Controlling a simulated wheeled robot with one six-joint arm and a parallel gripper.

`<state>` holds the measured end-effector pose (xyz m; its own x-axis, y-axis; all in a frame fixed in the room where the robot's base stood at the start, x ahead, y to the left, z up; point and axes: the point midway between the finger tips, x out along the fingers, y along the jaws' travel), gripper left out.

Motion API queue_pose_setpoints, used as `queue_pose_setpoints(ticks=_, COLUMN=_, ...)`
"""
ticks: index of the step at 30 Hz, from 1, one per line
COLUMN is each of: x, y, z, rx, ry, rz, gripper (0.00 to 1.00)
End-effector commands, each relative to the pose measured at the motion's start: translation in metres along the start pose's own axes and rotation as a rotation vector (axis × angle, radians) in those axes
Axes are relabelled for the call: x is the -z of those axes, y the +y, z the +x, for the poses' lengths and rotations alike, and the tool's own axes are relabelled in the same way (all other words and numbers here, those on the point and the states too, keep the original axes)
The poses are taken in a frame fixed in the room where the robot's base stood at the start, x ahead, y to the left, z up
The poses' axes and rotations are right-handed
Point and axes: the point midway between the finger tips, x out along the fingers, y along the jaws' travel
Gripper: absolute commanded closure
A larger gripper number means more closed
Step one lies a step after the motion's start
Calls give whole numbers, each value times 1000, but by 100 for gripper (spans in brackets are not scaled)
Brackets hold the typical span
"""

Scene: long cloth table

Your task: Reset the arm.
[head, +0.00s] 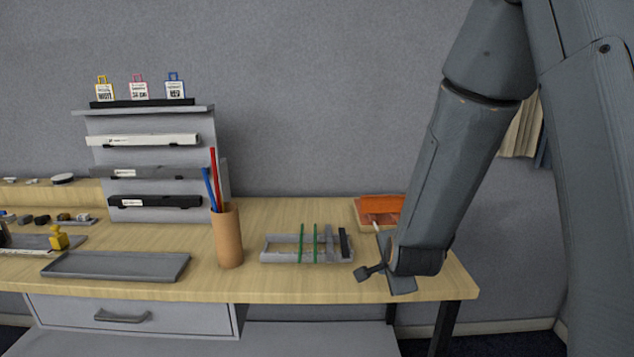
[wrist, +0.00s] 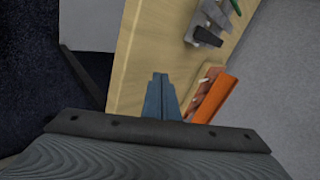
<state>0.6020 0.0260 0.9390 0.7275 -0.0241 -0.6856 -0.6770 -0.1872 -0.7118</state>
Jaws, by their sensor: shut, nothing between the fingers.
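My gripper (wrist: 160,80) shows in the wrist view with its two narrow fingers together and nothing between them. It is over the right end of the wooden table (wrist: 150,40), beside an orange object (wrist: 220,97). In the head view my arm comes down from the upper right, and its end hangs at the table's right front edge. The fingertips are hard to make out there. The arm partly covers the orange object (head: 381,204) in that view.
A grey rack (head: 275,257) with green sticks stands left of my arm. Further left are a brown cup (head: 228,240) with red and blue sticks, a grey tray (head: 118,266) and a tiered stand (head: 150,156). Open space lies beyond the table's right edge.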

Motion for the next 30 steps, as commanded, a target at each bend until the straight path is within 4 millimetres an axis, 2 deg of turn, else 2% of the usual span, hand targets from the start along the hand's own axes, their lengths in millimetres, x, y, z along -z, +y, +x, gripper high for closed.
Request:
queue_pose_setpoints(ticks=9, x=0, y=64, z=-85, rx=-262, ry=-225, rz=-795, gripper=100)
queue_pose_setpoints(ticks=15, x=4, y=102, z=-133, rx=-351, ry=-398, rz=-1166, gripper=100)
queue_pose_setpoints(ticks=21, x=6, y=128, z=-161, rx=-402, ry=-529, rz=-1354, gripper=100)
queue_pose_setpoints(ticks=26, x=1, y=154, z=-170, rx=-478, ry=-621, rz=-1335, gripper=100)
queue_pose_setpoints(ticks=30, x=0, y=160, z=-173, rx=-495, ry=-643, rz=-1330, gripper=100)
